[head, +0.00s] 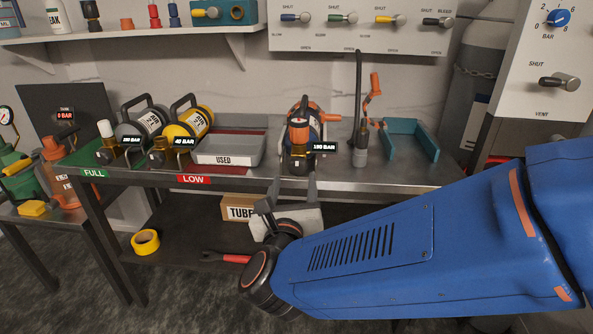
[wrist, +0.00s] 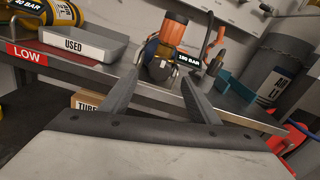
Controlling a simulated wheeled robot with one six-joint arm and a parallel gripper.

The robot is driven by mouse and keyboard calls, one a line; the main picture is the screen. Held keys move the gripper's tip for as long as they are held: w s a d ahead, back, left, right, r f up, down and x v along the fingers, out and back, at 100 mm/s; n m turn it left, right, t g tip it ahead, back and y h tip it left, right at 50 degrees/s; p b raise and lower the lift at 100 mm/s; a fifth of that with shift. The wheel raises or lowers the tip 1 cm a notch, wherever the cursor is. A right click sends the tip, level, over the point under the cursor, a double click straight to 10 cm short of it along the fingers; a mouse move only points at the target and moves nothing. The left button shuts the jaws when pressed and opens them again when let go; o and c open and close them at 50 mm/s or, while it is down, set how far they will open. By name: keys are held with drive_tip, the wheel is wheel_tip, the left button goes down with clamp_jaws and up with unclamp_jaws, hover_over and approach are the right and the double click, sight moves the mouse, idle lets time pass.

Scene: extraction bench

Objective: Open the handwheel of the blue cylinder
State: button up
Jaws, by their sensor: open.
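The blue cylinder (head: 316,128) lies on the steel bench behind a "190 BAR" tag, with orange parts around it. Its brass valve (head: 298,151) faces me; I cannot clearly make out the handwheel. In the wrist view the cylinder (wrist: 151,50) is partly hidden by an orange part and the tag. My gripper (head: 289,190) is open and empty, in front of the bench edge and below the valve. In the wrist view its two fingers (wrist: 161,84) point toward the valve, with a gap between them and nothing held.
Left on the bench are a grey "USED" tray (head: 228,160), a yellow cylinder (head: 190,122) and a grey cylinder (head: 145,122). Right of the blue cylinder stand an upright tool with a hose (head: 360,140) and a teal tray (head: 412,140). A valve panel (head: 360,35) hangs above.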

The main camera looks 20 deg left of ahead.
sight(297, 168)
drive_tip(key=shift+x, duration=3.15)
drive_tip(key=c, duration=1)
